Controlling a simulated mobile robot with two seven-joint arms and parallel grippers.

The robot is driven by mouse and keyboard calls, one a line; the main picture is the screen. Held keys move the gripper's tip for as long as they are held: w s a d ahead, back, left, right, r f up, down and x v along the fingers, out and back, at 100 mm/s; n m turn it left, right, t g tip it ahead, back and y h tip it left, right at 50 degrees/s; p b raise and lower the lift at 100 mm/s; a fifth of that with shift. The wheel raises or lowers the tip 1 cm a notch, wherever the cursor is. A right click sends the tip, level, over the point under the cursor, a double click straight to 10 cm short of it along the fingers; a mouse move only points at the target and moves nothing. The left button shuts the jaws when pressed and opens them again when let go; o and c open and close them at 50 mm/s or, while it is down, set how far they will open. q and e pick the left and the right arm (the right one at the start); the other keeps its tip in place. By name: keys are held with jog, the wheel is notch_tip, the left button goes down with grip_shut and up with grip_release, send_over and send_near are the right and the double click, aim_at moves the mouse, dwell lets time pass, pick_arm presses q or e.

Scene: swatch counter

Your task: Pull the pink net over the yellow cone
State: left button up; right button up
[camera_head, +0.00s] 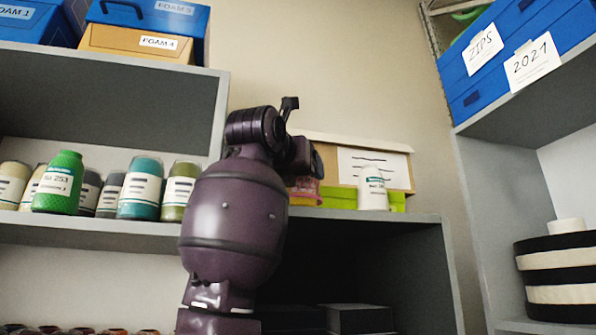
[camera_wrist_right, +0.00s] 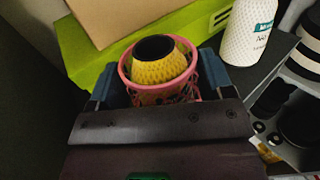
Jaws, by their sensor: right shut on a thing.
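The yellow cone (camera_wrist_right: 153,67) stands upright with a dark, open-looking top in the right wrist view. The pink net (camera_wrist_right: 124,74) has its round rim around the cone, and the cone's upper part rises above that rim. Pink mesh shows below the rim at the front. My right gripper (camera_wrist_right: 160,76) has a blue finger on each side of the rim and is shut on the net. The cone's base is hidden by my gripper. In the head view, my arm covers most of the pink net (camera_head: 306,186) and the cone. My left gripper is not in view.
A white cone (camera_head: 372,189) stands to the right on the same shelf (camera_head: 420,216), before a lime green box (camera_head: 340,197) and a cardboard box (camera_head: 401,168). Striped rolls (camera_head: 558,267) are at right.

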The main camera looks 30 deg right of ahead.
jog(key=o, duration=1)
jog(key=shift+c, duration=0.2)
jog(key=b+v, duration=0.1)
jog(key=v, duration=1)
jog(key=shift+b, duration=0.35)
